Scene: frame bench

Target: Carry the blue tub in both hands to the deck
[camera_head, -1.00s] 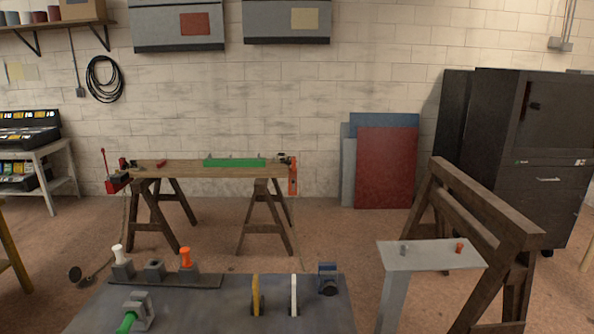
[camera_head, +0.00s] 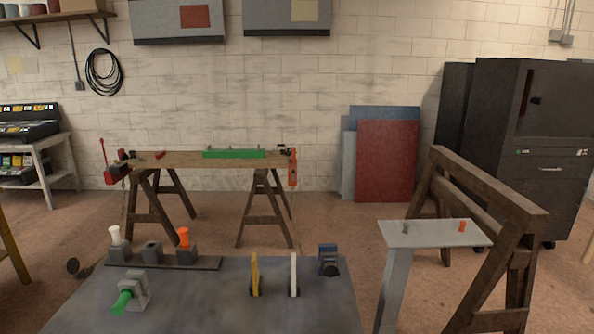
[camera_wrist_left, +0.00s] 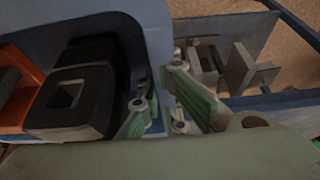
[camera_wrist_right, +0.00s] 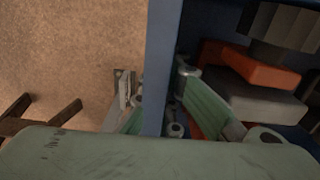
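The blue tub shows only in the wrist views, with black and orange items inside. In the left wrist view, a tub wall (camera_wrist_left: 148,25) runs between the fingers of my left gripper (camera_wrist_left: 160,82), which appear closed on it. In the right wrist view, another wall (camera_wrist_right: 160,45) passes between the fingers of my right gripper (camera_wrist_right: 155,88), which also appear closed on it. Contact at the fingertips is partly hidden. Neither gripper shows in the head view. A grey-topped bench (camera_head: 205,300) lies ahead; I cannot tell whether it is the deck.
The bench carries a fixture rail (camera_head: 210,263), a green-handled clamp (camera_head: 130,290) and upright yellow and white pieces. A small grey stand (camera_head: 435,233) and a wooden trestle (camera_head: 490,195) are at right. A wooden workbench (camera_head: 190,160) stands behind, with open floor between.

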